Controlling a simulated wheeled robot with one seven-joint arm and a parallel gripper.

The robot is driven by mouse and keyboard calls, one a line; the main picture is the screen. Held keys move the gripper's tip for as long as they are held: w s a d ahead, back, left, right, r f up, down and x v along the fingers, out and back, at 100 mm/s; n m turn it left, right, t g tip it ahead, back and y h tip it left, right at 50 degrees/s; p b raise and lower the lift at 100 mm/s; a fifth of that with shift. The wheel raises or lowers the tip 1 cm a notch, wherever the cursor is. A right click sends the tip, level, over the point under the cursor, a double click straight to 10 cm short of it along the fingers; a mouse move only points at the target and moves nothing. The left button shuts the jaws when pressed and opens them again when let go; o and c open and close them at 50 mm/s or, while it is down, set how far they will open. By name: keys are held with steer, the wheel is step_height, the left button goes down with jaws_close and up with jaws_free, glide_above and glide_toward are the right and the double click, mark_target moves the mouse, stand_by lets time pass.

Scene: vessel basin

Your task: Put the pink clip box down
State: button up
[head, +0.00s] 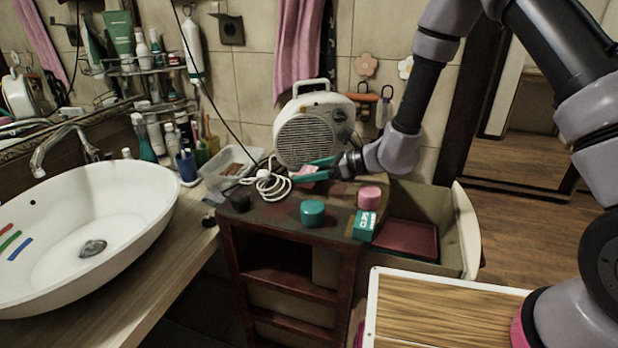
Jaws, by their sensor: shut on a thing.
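My gripper (304,170) has teal fingers and reaches in from the right over the back of the small dark red cabinet (275,215). It is shut on the pink clip box (307,171), a small piece of which shows between the fingers. The fingers hide much of the box. I cannot tell whether the box touches the cabinet top.
On the cabinet top are a teal round tin (313,213), a pink round tin (369,198), a teal clip box (364,226), a dark knob-like object (240,201) and a coiled white cord (268,184). A fan heater (312,130) stands behind. The middle top is clear.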

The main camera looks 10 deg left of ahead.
steer(key=shift+f, duration=0.8)
steer(key=shift+w+f, duration=0.15)
steer(key=shift+w, duration=0.05)
steer(key=o, duration=1.1)
steer(key=shift+f, duration=0.1)
steer(key=shift+c, duration=0.2)
